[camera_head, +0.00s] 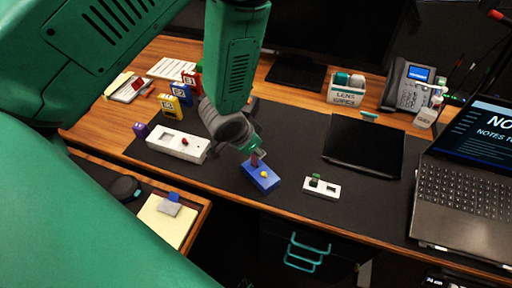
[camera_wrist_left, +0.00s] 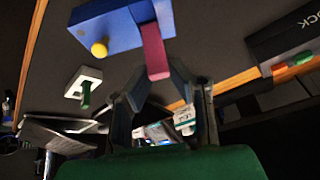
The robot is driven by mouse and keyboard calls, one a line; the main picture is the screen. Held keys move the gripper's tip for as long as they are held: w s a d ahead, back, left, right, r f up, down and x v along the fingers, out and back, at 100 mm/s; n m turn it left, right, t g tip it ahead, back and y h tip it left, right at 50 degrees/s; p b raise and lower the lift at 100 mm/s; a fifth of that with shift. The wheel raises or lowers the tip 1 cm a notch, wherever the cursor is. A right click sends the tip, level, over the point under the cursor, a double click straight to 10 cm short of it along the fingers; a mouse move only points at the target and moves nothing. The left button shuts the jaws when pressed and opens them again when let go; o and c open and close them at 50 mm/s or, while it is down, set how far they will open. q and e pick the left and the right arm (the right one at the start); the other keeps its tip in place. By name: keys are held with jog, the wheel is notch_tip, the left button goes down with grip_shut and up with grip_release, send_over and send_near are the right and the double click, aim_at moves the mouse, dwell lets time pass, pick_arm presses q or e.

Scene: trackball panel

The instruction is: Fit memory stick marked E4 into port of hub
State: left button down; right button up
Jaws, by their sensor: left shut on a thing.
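My left gripper (camera_head: 252,150) reaches down over the dark mat and is shut on a maroon memory stick (camera_head: 255,159). In the left wrist view the stick (camera_wrist_left: 155,52) stands out between the fingertips (camera_wrist_left: 160,76). Its far end meets a blue box (camera_wrist_left: 118,28) with a yellow ball (camera_wrist_left: 99,48). I cannot tell whether it is inside a port or only overlaps the box. The blue box (camera_head: 259,178) lies below the gripper in the head view. No marking on the stick is readable. My right gripper is not in view.
A small white box (camera_head: 322,190) with a green piece sits to the right. A black pad (camera_head: 363,147) and a laptop (camera_head: 459,190) are further right.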

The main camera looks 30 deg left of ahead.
pick_arm(q)
jog(key=shift+d+f, duration=0.1)
jog(key=shift+f, duration=0.25)
jog(key=shift+f+b, duration=0.3)
jog(key=shift+b, duration=0.15)
jog(key=shift+f, duration=0.35)
jog(key=c, duration=1.4)
grip_release()
jog(key=shift+r, duration=0.1)
